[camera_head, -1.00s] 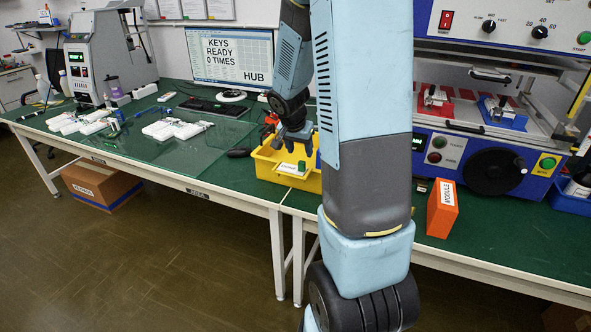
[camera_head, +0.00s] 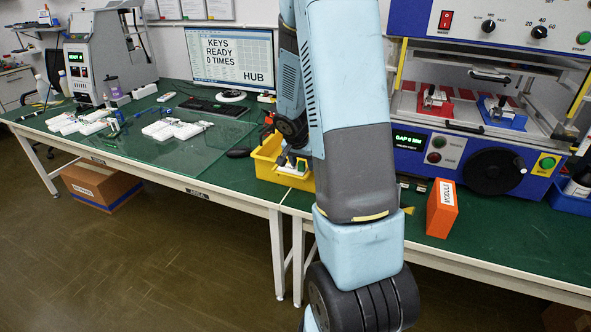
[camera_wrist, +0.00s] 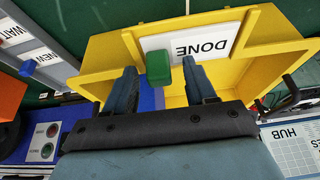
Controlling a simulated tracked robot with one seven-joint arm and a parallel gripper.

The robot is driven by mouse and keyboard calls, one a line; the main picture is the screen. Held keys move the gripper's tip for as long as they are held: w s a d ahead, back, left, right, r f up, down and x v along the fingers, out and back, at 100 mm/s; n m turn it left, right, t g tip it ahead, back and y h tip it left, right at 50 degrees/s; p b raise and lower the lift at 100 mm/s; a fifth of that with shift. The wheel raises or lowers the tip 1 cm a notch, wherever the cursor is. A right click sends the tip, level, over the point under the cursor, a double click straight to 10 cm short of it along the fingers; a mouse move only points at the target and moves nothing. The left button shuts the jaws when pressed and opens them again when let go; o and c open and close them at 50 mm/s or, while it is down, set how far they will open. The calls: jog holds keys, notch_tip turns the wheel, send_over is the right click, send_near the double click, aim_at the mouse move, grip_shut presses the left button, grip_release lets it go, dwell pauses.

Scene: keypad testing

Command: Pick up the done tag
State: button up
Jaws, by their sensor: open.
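The white DONE tag (camera_wrist: 205,42) lies in the yellow bin (camera_wrist: 262,52), its lettering upside down in the wrist view. A green block (camera_wrist: 158,67) stands at the tag's end. My gripper (camera_wrist: 158,64) is open, with one blue finger on each side of the green block; I cannot tell whether either touches it. In the head view, my gripper (camera_head: 292,157) reaches down into the yellow bin (camera_head: 268,173), and part of the tag (camera_head: 289,171) shows below it. My arm hides the bin's right part.
An orange MODULE box (camera_head: 441,208) stands right of my arm, before the blue press (camera_head: 470,155). A glass sheet (camera_head: 195,148) with white parts lies left of the bin. Labels reading NEW (camera_wrist: 42,60) and WAIT border the bin in the wrist view.

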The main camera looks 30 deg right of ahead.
grip_shut()
dwell(0.4)
jog(key=shift+r, duration=0.65)
jog(key=s+d+r, duration=0.1)
jog(key=s+r, duration=1)
jog(key=s, duration=0.3)
jog(key=shift+d+r, duration=0.35)
jog(key=shift+d, duration=0.05)
